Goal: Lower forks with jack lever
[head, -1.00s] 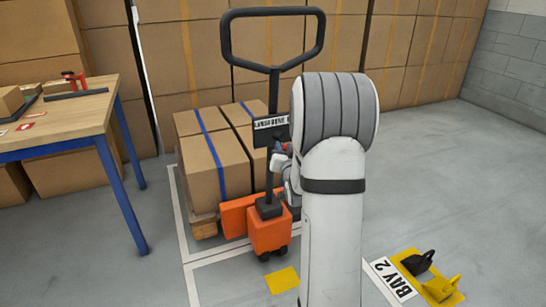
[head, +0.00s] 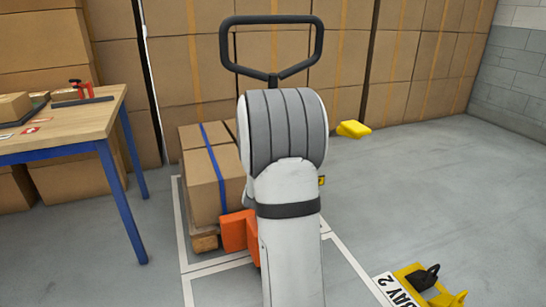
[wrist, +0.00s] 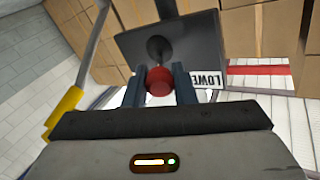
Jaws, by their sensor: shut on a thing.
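The jack's dark handle loop (head: 272,22) stands upright in the head view, with its lower shaft hidden behind my arm. Part of the orange jack body (head: 234,231) shows low beside the arm. In the wrist view, the lever's red ball knob (wrist: 159,82) sits between the two fingers of my gripper (wrist: 159,86), in front of a dark plate (wrist: 188,44). The gripper is shut on the knob. A white label partly reading "LOWE" (wrist: 209,80) is on the plate beside the right finger. The head view hides my gripper behind the arm.
Boxes with a blue strap (head: 215,185) sit on a wooden pallet (head: 204,240) left of my arm. A blue-legged workbench (head: 75,130) stands at the left. A yellow object (head: 353,129) shows right of the arm. The right floor is mostly clear, with a "BAY 2" sign (head: 397,288) low right.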

